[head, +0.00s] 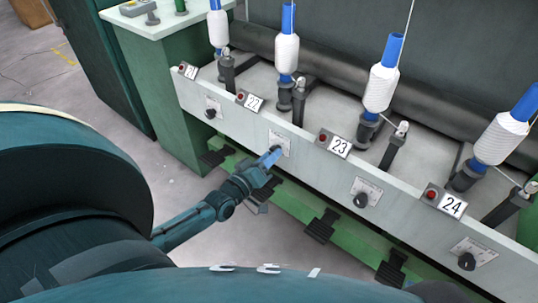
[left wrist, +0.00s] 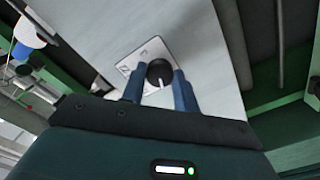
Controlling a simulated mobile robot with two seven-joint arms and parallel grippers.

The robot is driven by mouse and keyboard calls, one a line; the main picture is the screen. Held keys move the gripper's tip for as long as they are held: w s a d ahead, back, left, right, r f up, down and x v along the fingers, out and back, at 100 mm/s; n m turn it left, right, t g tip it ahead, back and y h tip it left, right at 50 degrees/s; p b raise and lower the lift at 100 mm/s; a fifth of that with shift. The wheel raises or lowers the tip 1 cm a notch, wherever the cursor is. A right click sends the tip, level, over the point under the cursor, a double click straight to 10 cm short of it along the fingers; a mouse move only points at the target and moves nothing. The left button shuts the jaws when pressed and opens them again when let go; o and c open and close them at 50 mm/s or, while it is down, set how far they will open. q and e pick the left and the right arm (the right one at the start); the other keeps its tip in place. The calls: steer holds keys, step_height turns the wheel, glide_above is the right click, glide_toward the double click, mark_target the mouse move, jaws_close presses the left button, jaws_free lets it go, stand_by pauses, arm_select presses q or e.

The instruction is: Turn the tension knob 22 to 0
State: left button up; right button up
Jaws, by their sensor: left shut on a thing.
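The tension knob 22 (left wrist: 159,70) is a round black knob with a white pointer line, on a pale dial plate (left wrist: 147,52) fixed to the light front rail. In the left wrist view its line points toward the bottom of the picture. The scale marks are too small to read. My left gripper (left wrist: 158,78) has a blue finger on each side of the knob and is shut on it. In the head view my left gripper (head: 272,157) covers this knob, below and right of the label 22 (head: 250,102). My right gripper is out of view.
Similar black knobs sit on the rail at both sides, under labels 21 (head: 188,71), 23 (head: 335,143) and 24 (head: 445,202). White bobbins (head: 287,53) on blue tubes stand above. A green beam with black pedals (head: 322,225) runs below the rail.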

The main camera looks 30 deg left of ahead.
arm_select(q)
steer(key=shift+n, duration=0.6)
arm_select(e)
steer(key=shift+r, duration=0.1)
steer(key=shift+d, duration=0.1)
arm_select(q)
steer(key=o, duration=1)
steer(key=s, duration=0.4)
steer(key=s+p, duration=0.1)
steer(key=s, duration=0.3)
steer(key=s+a+p, duration=0.1)
steer(key=s, duration=0.4)
steer(key=shift+s, duration=0.1)
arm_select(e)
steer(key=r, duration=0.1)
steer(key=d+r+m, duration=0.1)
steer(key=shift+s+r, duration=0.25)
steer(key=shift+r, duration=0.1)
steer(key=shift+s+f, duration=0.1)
